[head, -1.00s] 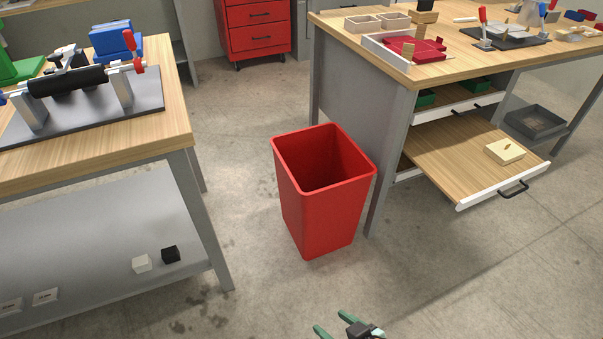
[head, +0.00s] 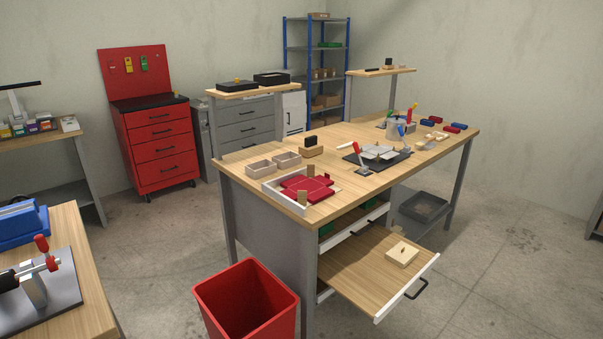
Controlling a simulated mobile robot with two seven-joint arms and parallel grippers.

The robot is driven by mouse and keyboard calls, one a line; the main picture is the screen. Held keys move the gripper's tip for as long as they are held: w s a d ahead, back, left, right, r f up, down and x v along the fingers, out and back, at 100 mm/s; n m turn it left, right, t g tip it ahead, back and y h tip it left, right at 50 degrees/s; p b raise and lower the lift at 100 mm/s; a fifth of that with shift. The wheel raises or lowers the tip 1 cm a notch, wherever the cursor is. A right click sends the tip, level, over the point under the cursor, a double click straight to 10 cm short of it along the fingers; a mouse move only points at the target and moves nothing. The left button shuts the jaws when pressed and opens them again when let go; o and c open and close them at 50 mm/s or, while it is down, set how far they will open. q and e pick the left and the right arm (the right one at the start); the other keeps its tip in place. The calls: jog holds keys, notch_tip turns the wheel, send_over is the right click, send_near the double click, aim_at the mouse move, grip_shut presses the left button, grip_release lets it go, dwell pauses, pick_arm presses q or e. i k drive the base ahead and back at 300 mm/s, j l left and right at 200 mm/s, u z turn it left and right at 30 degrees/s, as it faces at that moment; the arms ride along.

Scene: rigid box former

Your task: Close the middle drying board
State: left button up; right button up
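The pulled-out drying board (head: 360,274) is a wooden board with a white front edge and a black handle (head: 416,289). It sticks out to the front right from under the workbench (head: 345,160). A small pale wooden box with a knob (head: 402,254) sits on it. Above it is another white-fronted board or drawer (head: 356,228), open only a little, with green items inside. Neither of my grippers shows in the head view now.
A red bin (head: 247,303) stands on the floor left of the board, close to the bench leg. The floor right of the board (head: 500,260) is clear. Another table (head: 70,235) is at the left.

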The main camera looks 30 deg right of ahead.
aim_at(357, 269)
jog(key=z, duration=1.9)
